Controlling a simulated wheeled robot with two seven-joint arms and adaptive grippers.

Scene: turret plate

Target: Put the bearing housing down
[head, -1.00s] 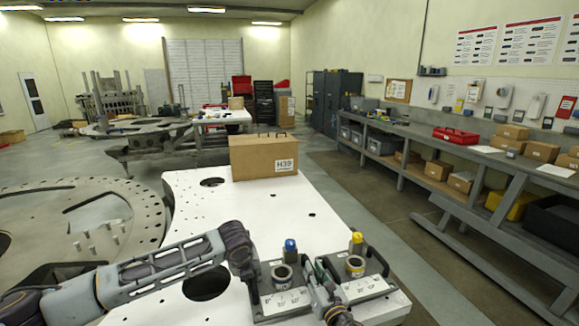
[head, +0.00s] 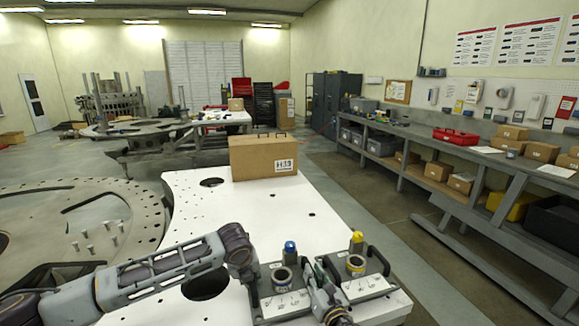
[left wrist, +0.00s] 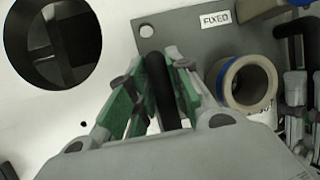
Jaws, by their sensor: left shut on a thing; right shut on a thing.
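The bearing housing with a blue knob and blue-ringed bore (head: 283,276) is at the front of the white plate (head: 270,215). Its grey base, labelled FIXED, shows in the left wrist view (left wrist: 185,32). My left gripper (left wrist: 162,85) is shut on the black bar handle at its left side; in the head view my wrist (head: 243,275) partly hides this. My right gripper (head: 318,275) is shut at the handle on its right side, its grip partly hidden. The housing looks level. I cannot tell whether its base touches the plate.
A similar yellow-knobbed unit (head: 358,268) stands close on the right. A cardboard box (head: 263,158) stands at the plate's far end. A large round hole (head: 206,284) lies left of the housing. The middle of the plate is clear.

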